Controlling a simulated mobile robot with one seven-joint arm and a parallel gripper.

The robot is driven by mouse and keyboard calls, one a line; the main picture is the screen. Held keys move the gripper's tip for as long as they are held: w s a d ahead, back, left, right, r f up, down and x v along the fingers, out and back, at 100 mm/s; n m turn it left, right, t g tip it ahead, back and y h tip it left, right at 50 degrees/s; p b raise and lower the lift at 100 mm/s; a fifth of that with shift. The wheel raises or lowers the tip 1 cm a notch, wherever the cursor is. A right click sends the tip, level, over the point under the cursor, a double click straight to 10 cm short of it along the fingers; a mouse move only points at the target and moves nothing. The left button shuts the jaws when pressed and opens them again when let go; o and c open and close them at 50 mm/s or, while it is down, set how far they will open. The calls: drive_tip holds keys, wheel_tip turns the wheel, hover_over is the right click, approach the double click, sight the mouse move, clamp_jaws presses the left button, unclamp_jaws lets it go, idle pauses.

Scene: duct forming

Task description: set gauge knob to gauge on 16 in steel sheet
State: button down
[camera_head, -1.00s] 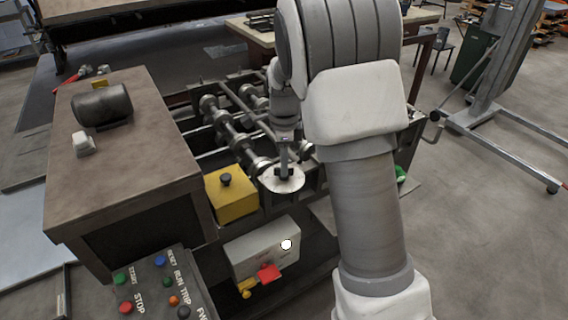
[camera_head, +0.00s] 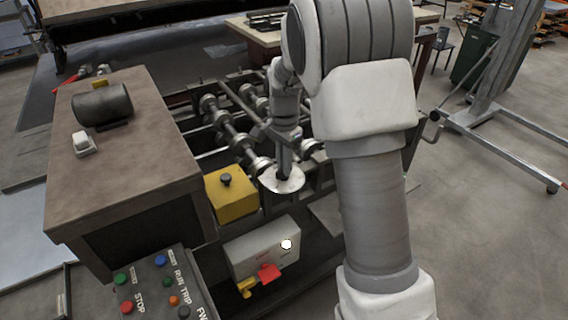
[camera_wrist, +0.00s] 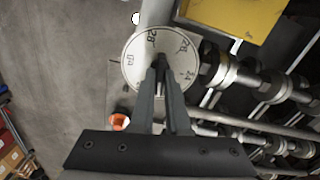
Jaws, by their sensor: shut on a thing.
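The white round gauge dial (camera_head: 284,181) sits on the front of the roll-forming machine. In the wrist view the dial (camera_wrist: 136,58) shows printed numbers around its rim. One near the top looks like 28; the others are small or tilted, and I cannot make out a 16. My gripper (camera_head: 284,173) points down at the dial's middle. In the wrist view my gripper (camera_wrist: 160,66) is shut on the dark gauge knob (camera_wrist: 159,61) at the dial's centre. The fingers cover most of the knob and the lower part of the dial, so its pointer is hidden.
A yellow box (camera_head: 232,194) with a black knob stands just left of the dial. A grey switch box (camera_head: 262,249) with a red paddle is below. Shafts with rollers (camera_head: 232,137) lie behind. A button panel (camera_head: 155,287) and a brown-topped cabinet (camera_head: 130,150) are at left.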

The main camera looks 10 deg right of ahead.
drive_tip(key=shift+n, duration=1.7)
drive_tip(key=c, duration=0.9)
unclamp_jaws()
wheel_tip(320, 180, up, 18)
drive_tip(key=shift+f+p, duration=0.25)
drive_tip(key=shift+p, duration=0.1)
